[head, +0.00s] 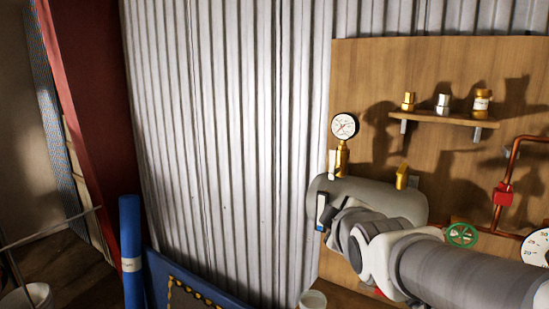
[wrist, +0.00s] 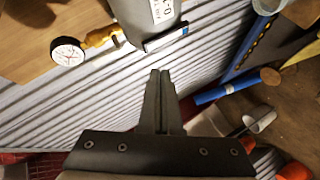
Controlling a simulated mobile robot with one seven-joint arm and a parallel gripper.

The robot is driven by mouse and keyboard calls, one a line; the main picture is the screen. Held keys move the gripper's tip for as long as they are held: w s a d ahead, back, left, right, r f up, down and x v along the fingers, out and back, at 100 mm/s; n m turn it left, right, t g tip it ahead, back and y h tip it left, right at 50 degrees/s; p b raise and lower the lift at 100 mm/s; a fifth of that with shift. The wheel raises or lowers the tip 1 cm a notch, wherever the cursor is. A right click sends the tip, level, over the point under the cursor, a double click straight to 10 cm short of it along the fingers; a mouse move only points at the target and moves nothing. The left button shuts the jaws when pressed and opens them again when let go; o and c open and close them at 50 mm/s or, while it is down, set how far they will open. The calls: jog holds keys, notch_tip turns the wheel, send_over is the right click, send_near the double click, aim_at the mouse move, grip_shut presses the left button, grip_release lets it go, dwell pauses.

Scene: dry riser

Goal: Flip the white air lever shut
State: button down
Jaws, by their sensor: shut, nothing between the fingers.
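A grey tank (head: 409,198) is mounted on the wooden board, with a brass fitting (head: 341,163) and a round gauge (head: 344,126) above it. A white piece with a blue end (head: 321,208) shows at the tank's left end; it also shows in the wrist view (wrist: 165,38). Another small white upright piece (head: 332,163) stands beside the brass fitting. I cannot tell for certain which is the air lever. My gripper (wrist: 160,72) is shut and empty, its fingertips short of the white-and-blue piece in the wrist view. My arm hides part of the tank in the head view.
A shelf (head: 440,119) with several fittings, a red valve body (head: 503,194) and a green handwheel (head: 462,235) lie further right. A blue tube (head: 130,245) stands left. Corrugated wall (head: 220,130) is bare.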

aim_at(335, 161)
jog(key=w+a+r+n+t+y, duration=0.1)
jog(key=w+r+n+t, duration=0.3)
jog(key=w+r+n, duration=0.1)
jog(key=shift+w+r+n+p, duration=0.3)
jog(key=shift+w+r+n, duration=0.1)
jog(key=shift+n, duration=0.2)
jog(key=w+d+p, duration=0.2)
jog(key=w+p, duration=0.2)
jog(key=w, duration=0.3)
jog(key=shift+w+d, duration=0.3)
jog(key=shift+d, duration=0.05)
jog(key=shift+f+b, duration=0.15)
jog(key=shift+b, duration=0.55)
